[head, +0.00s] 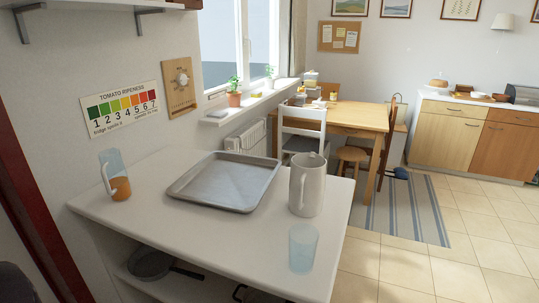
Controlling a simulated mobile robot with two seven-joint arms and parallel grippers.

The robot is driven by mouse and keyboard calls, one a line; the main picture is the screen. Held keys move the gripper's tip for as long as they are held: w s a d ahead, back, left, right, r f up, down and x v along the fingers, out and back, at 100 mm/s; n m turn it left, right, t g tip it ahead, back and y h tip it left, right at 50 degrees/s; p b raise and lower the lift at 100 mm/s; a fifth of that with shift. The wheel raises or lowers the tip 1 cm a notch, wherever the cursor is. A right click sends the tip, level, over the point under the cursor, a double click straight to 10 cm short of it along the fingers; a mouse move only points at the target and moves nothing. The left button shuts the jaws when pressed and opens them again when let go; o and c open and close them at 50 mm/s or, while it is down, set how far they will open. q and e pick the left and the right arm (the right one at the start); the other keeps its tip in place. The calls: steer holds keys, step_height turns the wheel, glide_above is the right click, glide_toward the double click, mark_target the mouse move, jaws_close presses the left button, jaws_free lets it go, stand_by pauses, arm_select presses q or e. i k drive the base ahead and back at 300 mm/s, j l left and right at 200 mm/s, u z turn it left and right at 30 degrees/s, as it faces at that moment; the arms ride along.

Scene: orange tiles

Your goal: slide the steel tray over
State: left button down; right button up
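The steel tray (222,183) is a shallow, empty grey rectangle with a raised rim. It lies flat on the white counter (180,235), turned at an angle, towards the counter's back edge. A cream pitcher (307,188) stands close to its right side; I cannot tell whether they touch. Neither of my grippers shows in the head view.
A glass jug with orange contents (116,178) stands left of the tray. A clear glass (303,248) stands near the counter's front right edge. A pan (150,264) is on the shelf below. The counter in front of the tray is clear.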

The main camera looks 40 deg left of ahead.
mark_target(228, 181)
steer(key=i+l+z, duration=0.3)
steer(key=i+l, duration=0.35)
steer(key=i+l+u, duration=0.15)
steer(key=i, duration=0.2)
steer(key=i+l+u, duration=0.1)
steer(key=i, duration=0.3)
steer(key=i+l+u, duration=0.15)
steer(key=i, duration=0.2)
steer(key=i+u, duration=0.25)
steer(key=i, duration=0.35)
steer(key=i+u, duration=0.25)
steer(key=i, duration=0.35)
steer(key=i+l+u, duration=0.15)
steer(key=i, duration=1.2)
steer(key=i+u, duration=0.5)
steer(key=i+l+u, duration=0.1)
steer(key=i+u, duration=0.4)
steer(key=i+j+u, duration=0.1)
steer(key=u, duration=0.35)
steer(key=i+u, duration=0.2)
steer(key=u, duration=0.2)
steer(key=i+u, duration=0.15)
steer(key=u, duration=0.3)
steer(key=i+u, duration=0.5)
steer(key=u, duration=0.25)
steer(key=i+l+u, duration=0.1)
steer(key=u, duration=0.25)
steer(key=i+l+u, duration=0.65)
steer(key=i+l, duration=0.05)
steer(key=i, duration=0.05)
